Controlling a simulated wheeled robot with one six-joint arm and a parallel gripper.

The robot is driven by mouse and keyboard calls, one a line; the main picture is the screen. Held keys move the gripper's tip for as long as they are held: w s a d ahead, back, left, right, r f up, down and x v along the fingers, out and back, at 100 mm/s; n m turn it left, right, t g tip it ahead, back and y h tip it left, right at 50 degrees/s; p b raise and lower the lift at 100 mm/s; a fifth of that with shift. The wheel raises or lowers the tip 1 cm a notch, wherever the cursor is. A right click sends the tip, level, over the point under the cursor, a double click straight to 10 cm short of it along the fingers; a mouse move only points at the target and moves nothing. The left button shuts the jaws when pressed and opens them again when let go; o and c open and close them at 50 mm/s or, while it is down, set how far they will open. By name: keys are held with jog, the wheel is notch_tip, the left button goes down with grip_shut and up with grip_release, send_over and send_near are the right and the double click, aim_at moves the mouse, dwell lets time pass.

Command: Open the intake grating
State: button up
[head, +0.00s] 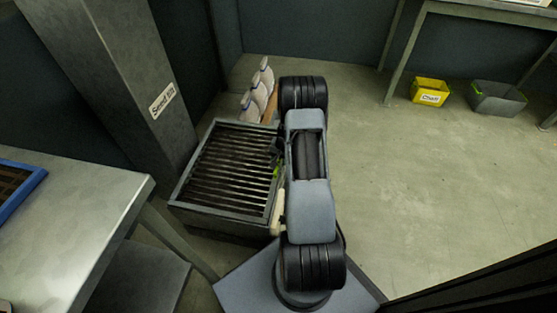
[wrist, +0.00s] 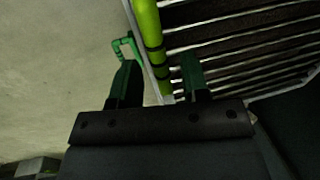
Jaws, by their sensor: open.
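The intake grating (head: 222,172), a set of dark parallel bars, lies flat in a grey metal box frame (head: 225,228) left of my arm. In the wrist view, the grating bars (wrist: 240,50) fill the upper right. A bright green bar handle (wrist: 148,35) with dark bands runs along the grating's edge; a bit of green also shows in the head view (head: 277,172). My gripper (wrist: 159,62) is open, with one finger on each side of the green bar's lower end. I cannot tell whether either finger touches it. My arm hides the grating's right side in the head view.
A grey column with a label (head: 163,100) stands behind the grating at left. White sacks (head: 260,88) stand at its far end. A metal table (head: 85,225) is at lower left. A yellow bin (head: 430,91) and grey bin (head: 497,98) sit far right. The floor at right is clear.

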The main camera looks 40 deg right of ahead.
jog(key=shift+c, duration=0.2)
grip_shut()
jog(key=shift+a, duration=0.1)
